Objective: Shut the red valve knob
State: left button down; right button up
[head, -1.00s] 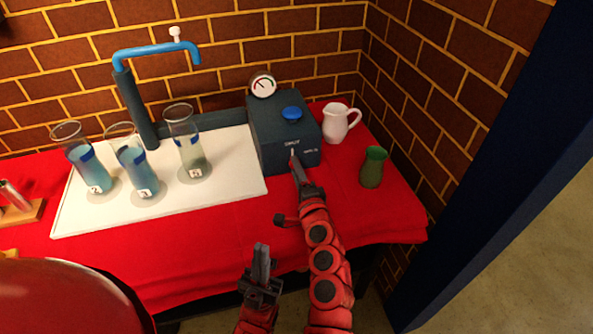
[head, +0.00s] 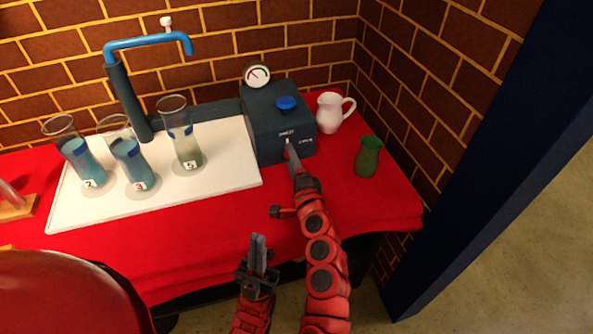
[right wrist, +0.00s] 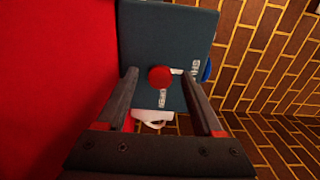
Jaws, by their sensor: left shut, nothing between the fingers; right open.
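The red valve knob (right wrist: 160,77) is on the front face of a dark blue-grey box (right wrist: 150,25), with a small pale pointer beside it toward one label. In the head view, the box (head: 262,141) stands at the table's back right, and my right gripper hides the knob. My right gripper (head: 292,160) is at the box front. In the right wrist view, its open fingers (right wrist: 159,74) line up on either side of the knob; I cannot tell whether they touch it. My left gripper (head: 257,250) is shut and empty, low in front of the table.
A blue knob (head: 287,103) and a gauge (head: 257,76) are on the box. A white jug (head: 330,113) and green vase (head: 368,157) stand to its right. Several glass cylinders stand on a white board (head: 225,178) at left. A blue tap (head: 147,43) rises behind them.

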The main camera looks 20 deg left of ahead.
jog(key=v, duration=1.7)
jog(key=shift+s+d, duration=0.1)
jog(key=shift+d, duration=0.05)
